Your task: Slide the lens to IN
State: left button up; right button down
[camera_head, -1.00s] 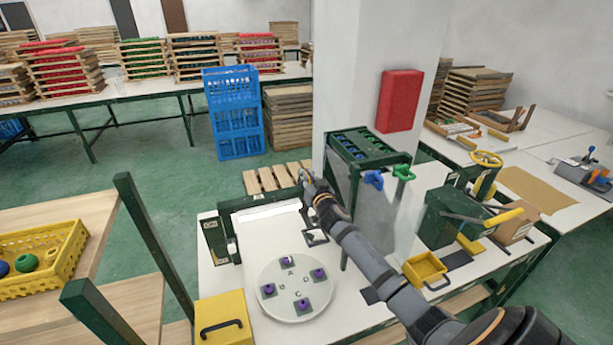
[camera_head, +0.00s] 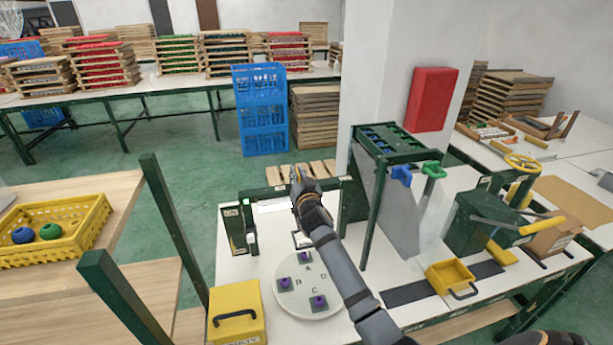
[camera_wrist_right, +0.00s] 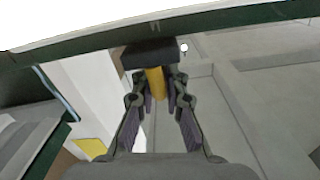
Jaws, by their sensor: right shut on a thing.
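A dark green frame (camera_head: 345,195) stands at the back of the white worktable, with a bright white strip (camera_head: 272,206) low behind it. My right gripper (camera_head: 298,176) is up at the frame's top bar. The right wrist view shows its fingers (camera_wrist_right: 157,95) shut on a yellow handle (camera_wrist_right: 156,84), which hangs from a dark block (camera_wrist_right: 150,54) under the dark green bar (camera_wrist_right: 200,24). The handle appears to belong to the lens slide. The lens itself and any IN mark cannot be made out. My left gripper is not in view.
A round white plate (camera_head: 332,268) with purple pieces on small squares lies in front of the frame, partly behind my right arm. A yellow box (camera_head: 236,315) stands at the front left. A green rack (camera_head: 392,150) and a yellow bin (camera_head: 450,278) stand to the right.

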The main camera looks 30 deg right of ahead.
jog(key=shift+a, duration=0.1)
jog(key=c, duration=1.6)
grip_release()
jog(key=shift+c, duration=0.2)
jog(key=shift+o, duration=1.2)
jog(key=shift+w+a, duration=0.1)
jog(key=shift+a, duration=0.15)
jog(key=shift+d, duration=0.1)
jog(key=v, duration=1.2)
jog(key=shift+f, duration=0.2)
